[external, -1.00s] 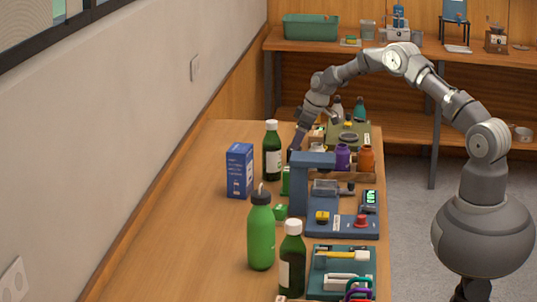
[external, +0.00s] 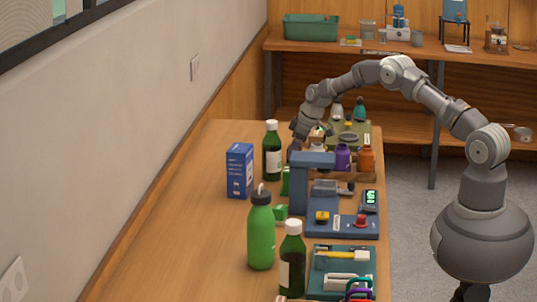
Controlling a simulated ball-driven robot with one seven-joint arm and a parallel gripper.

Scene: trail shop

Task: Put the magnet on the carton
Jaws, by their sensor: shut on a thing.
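The blue carton (external: 239,171) stands upright on the left half of the long wooden table. My gripper (external: 295,150) is at the far part of the table, to the right of the carton and of a dark green bottle, apart from both. It points down among the crowded items behind the blue-grey press stand. Its fingertips are small and partly hidden. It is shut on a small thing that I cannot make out. I cannot pick out the magnet for certain anywhere in view.
A dark bottle (external: 272,150) stands just right of the carton. A green bottle (external: 261,232) and another dark bottle (external: 292,262) stand nearer. The blue-grey stand (external: 313,185) rises beside my gripper. Purple (external: 343,157) and orange (external: 366,159) jars stand right. The table's left side is clear.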

